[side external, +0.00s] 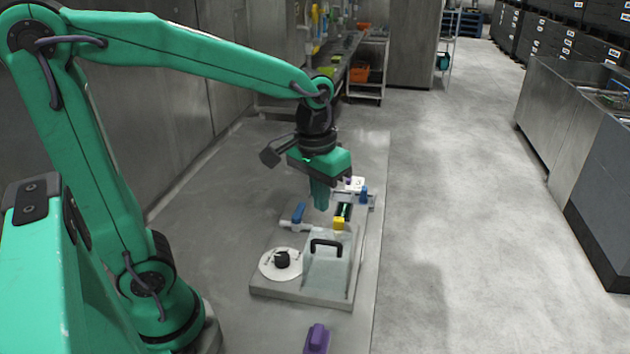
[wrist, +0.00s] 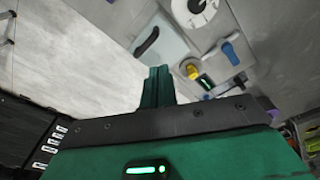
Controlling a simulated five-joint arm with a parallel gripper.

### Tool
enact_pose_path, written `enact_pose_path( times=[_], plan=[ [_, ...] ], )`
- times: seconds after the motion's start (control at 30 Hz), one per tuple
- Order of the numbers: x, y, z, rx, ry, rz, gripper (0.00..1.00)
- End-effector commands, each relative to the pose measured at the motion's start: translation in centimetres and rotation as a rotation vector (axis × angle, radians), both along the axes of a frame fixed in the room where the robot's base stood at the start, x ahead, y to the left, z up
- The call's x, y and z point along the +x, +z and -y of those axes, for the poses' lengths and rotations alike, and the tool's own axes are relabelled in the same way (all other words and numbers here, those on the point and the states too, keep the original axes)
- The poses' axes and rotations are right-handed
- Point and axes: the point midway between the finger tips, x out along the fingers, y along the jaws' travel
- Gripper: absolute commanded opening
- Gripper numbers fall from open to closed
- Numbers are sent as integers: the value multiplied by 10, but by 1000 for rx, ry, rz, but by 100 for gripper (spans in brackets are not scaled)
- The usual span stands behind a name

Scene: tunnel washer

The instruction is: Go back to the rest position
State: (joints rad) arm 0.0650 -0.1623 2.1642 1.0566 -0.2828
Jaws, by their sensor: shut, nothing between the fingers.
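My gripper (side external: 321,204) points down above the back part of a grey panel board (side external: 290,291), shut and empty. Its green fingers (wrist: 157,80) are together in the wrist view. They appear apart from everything on the board. The board carries a white dial with a black knob (side external: 282,259), a clear plate with a black handle (side external: 326,243), a blue lever (side external: 298,213) and a yellow block (side external: 338,223) beside a dark slot with a green light (side external: 343,211). The wrist view also shows the black handle (wrist: 147,42), blue lever (wrist: 231,53) and yellow block (wrist: 193,71).
A purple object (side external: 317,338) lies on the surface in front of the board. A small white box (side external: 355,184) and a blue part (side external: 364,194) are at the board's back. Metal cabinets (side external: 572,130) stand right; a wall runs left. The floor (side external: 440,220) right of the board is clear.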

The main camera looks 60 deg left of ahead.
Motion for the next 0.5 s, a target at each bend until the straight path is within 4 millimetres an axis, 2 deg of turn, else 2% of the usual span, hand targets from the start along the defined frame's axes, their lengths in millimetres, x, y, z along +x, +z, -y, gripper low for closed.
enact_pose_path(
  times=[0.2,0.5],
  plan=[
    [-25,18,-7,4,-55,113,0],
    [-58,31,-15,27,-134,268,0]
  ],
)
